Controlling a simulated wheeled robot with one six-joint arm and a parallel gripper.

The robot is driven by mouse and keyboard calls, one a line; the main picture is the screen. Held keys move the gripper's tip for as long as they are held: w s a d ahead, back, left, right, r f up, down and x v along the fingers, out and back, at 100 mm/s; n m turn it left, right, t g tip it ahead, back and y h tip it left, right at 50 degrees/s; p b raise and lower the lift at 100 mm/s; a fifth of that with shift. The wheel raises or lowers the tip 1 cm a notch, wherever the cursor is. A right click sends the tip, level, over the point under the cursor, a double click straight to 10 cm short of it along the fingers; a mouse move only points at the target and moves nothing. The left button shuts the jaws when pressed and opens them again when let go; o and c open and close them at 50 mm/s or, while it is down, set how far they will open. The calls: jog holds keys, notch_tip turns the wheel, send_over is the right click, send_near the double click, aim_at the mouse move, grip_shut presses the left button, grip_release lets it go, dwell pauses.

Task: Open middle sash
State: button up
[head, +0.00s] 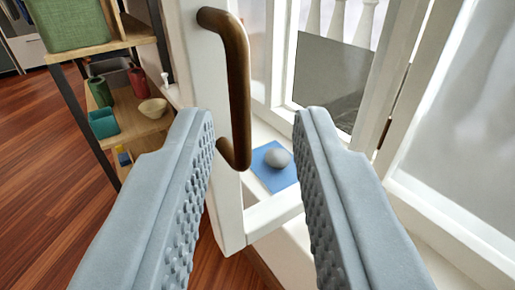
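The sash (228,205) has a white frame and a clear pane, and a long brown handle (237,85) is fixed to its left upright. The sash stands at an angle to the white frame on the right, with its handle edge out over the wooden floor, so it looks partly open. My gripper (254,112) is open, with its two grey studded fingers apart. The handle's lower part shows between the fingers, close to the left fingertip. I cannot tell whether they touch. The left finger hides part of the sash's upright.
A shelf unit (140,120) with pots, a bowl and a green basket (72,22) stands at the left. A grey stone (278,157) lies on a blue piece (268,178) behind the pane. Another white window part (455,215) is at the right. Wooden floor (35,150) is clear at lower left.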

jog(key=shift+s+d, duration=0.15)
jog(key=shift+s, duration=1.3)
jog(key=shift+s+d, duration=0.15)
jog(key=shift+s, duration=1.25)
jog(key=shift+r, duration=0.1)
jog(key=s+d+r, duration=0.2)
jog(key=s+r, duration=0.7)
jog(key=s, duration=0.3)
jog(key=s+d+r+h, duration=0.1)
jog(key=s+d+r, duration=0.1)
jog(key=s+r, duration=0.8)
jog(key=shift+s+r+m+g, duration=0.3)
jog(key=shift+s+m, duration=0.1)
jog(key=shift+s, duration=0.5)
jog(key=shift+f, duration=0.1)
